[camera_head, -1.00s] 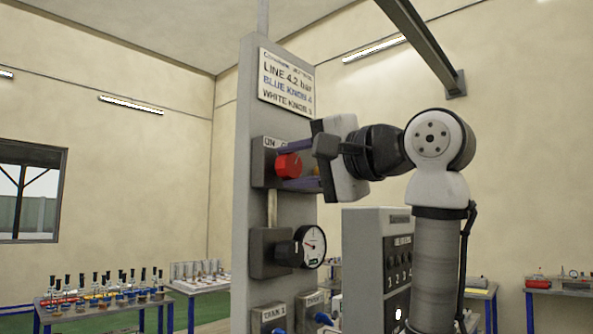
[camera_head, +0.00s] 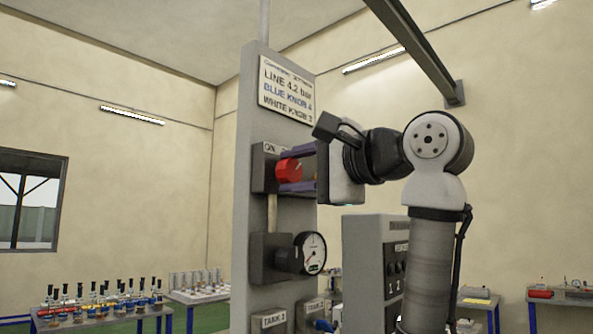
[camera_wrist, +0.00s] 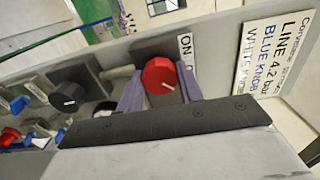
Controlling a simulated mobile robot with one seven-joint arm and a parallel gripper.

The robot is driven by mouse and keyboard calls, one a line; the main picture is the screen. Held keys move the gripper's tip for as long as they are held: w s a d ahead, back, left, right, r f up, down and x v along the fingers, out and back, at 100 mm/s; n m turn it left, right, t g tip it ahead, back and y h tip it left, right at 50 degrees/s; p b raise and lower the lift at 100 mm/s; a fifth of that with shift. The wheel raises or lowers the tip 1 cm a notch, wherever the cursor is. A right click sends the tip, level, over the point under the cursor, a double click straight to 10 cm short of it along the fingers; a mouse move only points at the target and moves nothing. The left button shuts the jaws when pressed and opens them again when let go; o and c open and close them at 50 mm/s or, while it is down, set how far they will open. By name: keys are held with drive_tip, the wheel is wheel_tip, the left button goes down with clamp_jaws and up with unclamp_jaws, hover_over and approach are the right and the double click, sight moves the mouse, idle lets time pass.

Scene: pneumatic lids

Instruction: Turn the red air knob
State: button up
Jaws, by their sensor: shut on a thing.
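The red air knob (camera_head: 289,171) sits on a dark box on the grey upright panel (camera_head: 255,90), beside an "ON" label. My gripper (camera_head: 292,170) is shut on the knob. In the wrist view my gripper (camera_wrist: 160,88) hides part of the knob's box. The round pressure gauge (camera_head: 310,253) is on the panel below, with its needle visible.
A sign (camera_head: 287,88) on the panel reads LINE 4.2 bar. Tank labels (camera_head: 272,321) and a blue knob (camera_head: 322,325) sit lower on the panel. A grey numbered box (camera_head: 362,260) stands to the right. Benches with bottles (camera_head: 100,310) stand at the left.

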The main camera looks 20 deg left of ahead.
drive_tip(key=o, duration=1)
drive_tip(key=shift+d, duration=0.15)
drive_tip(key=b+v, duration=0.4)
drive_tip(key=v, duration=0.9)
drive_tip(key=shift+s+d, duration=0.15)
drive_tip(key=shift+d, duration=0.15)
